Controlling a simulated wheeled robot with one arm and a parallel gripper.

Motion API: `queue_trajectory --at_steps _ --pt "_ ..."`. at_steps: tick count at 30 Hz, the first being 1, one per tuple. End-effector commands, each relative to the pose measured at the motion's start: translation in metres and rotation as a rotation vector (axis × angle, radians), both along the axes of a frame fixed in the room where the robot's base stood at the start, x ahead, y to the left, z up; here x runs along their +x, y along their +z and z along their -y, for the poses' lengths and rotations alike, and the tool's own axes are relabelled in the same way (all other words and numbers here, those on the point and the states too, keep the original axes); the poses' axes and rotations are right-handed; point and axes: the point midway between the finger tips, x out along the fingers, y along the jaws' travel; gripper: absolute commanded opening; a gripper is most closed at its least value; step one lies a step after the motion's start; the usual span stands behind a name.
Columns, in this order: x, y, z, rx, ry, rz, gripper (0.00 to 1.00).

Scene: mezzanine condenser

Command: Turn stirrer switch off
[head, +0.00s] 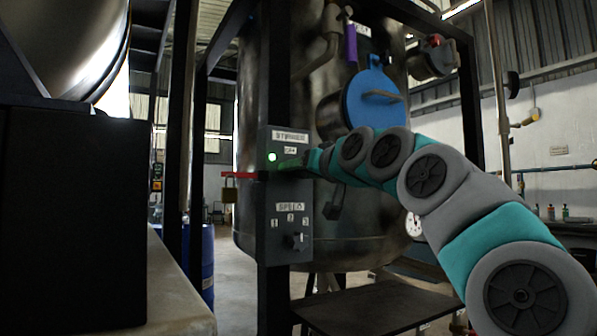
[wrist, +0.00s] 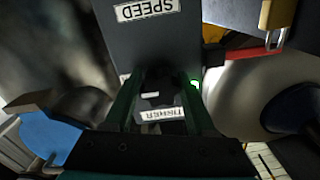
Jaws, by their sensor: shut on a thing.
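The stirrer switch (wrist: 152,88) is a dark knob between my gripper's fingers in the wrist view. It sits on a dark control box (head: 266,222) under a "STIRRER" label (head: 290,136); in the wrist view that label (wrist: 163,113) appears upside down. A green light (head: 272,157) glows beside the switch, and it also shows in the wrist view (wrist: 195,84). My gripper (head: 300,163) reaches the box from the right. Its green fingers (wrist: 158,98) are shut on the switch, one on each side. In the head view the gripper hides the switch.
A red bar (head: 238,175) with a brass padlock (head: 229,190) sticks out left of the box. A speed knob (head: 295,241) sits below. A large steel vessel (head: 350,225) with a blue lid (head: 372,100) stands behind. A dark cabinet (head: 70,220) fills the left.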

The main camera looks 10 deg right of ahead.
Motion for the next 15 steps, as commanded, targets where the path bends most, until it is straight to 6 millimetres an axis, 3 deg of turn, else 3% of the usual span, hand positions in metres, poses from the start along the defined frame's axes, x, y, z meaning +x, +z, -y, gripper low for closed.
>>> queue_trajectory --at_steps 2,11,15 --pt "0.0 -0.0001 0.0002 0.0 0.0 0.0 0.36" --pt "0.0001 -0.0001 0.0003 0.0 0.0 0.0 0.02" --pt "0.0001 -0.0001 0.0003 -0.003 -0.001 0.001 0.0"
